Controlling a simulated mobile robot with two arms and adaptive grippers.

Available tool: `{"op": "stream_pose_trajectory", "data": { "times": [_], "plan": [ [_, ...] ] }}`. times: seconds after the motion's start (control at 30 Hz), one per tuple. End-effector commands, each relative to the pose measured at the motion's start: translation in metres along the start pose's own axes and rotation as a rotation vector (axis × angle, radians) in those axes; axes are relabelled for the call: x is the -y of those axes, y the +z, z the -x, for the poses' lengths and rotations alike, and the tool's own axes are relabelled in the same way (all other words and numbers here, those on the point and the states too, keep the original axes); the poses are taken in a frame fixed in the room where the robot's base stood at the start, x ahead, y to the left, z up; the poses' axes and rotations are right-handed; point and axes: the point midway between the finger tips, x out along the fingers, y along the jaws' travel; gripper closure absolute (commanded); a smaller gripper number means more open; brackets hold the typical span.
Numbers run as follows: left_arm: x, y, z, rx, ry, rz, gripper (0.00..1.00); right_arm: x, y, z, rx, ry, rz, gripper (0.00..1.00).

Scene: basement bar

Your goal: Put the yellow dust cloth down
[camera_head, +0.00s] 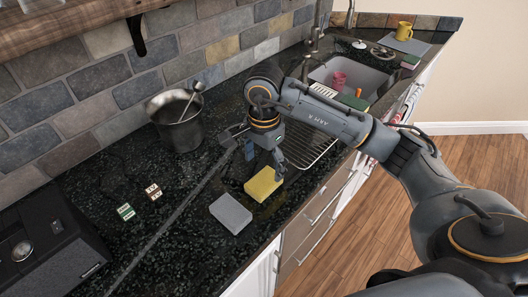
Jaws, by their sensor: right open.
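The yellow dust cloth (263,185) is a flat yellow block shape. It lies on the dark speckled counter (160,240), near the front edge and to the right of a grey cloth-like block (231,214). My right gripper (265,167) is open and points down just behind and above the yellow cloth. One fingertip shows close to the cloth's back right corner; whether it touches the cloth I cannot tell. My left gripper is not in view.
A metal bucket (178,127) with a ladle stands by the brick wall. A wire rack (312,148) and the sink (372,80) with a pink cup (338,81) are behind my arm.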

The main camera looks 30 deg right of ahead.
Motion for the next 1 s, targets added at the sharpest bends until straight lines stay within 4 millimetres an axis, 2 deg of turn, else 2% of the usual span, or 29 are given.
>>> {"op": "stream_pose_trajectory", "data": {
  "times": [0.03,0.2,0.3,0.47,1.0],
  "plan": [
    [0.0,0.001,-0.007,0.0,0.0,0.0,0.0,0.001,-0.001,0.01,-0.003,-0.007,0.001,0.2],
    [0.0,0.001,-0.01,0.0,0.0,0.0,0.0,0.001,-0.001,0.043,-0.003,-0.003,0.0,0.2],
    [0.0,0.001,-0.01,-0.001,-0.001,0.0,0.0,0.0,-0.001,0.052,-0.002,-0.001,0.0,0.2],
    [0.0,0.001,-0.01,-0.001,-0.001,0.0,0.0,0.0,0.0,0.058,0.0,0.001,0.0,0.2],
    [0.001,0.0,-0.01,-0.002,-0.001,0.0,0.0,0.0,0.0,0.058,0.001,0.001,0.0,0.2]
  ]
}}
